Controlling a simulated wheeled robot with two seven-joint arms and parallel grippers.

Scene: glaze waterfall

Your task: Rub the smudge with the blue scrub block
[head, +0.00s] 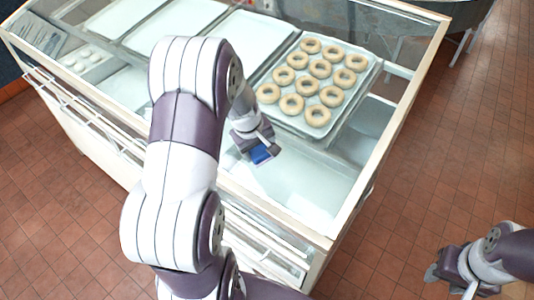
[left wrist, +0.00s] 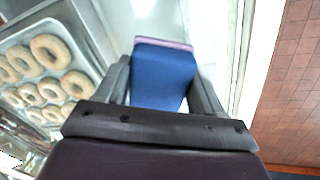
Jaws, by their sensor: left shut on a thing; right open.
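The blue scrub block (head: 262,155) is in my left gripper (head: 258,146), over the glass top of a display case (head: 345,212). In the left wrist view the blue block (left wrist: 162,78) sits between the two dark fingers of the left gripper (left wrist: 163,88), with a pinkish layer at its far edge. I cannot tell whether the block touches the glass. I cannot make out the smudge for certain; a whitish patch (left wrist: 143,8) shows beyond the block in the left wrist view. My right gripper (head: 450,283) is open and empty at the lower right, over the floor.
A tray of ring doughnuts (head: 345,118) lies inside the case under the glass, with pale empty trays (head: 190,22) to its left. The case has a light frame edge at the right. Tiled floor (head: 450,150) lies open to the right of the case.

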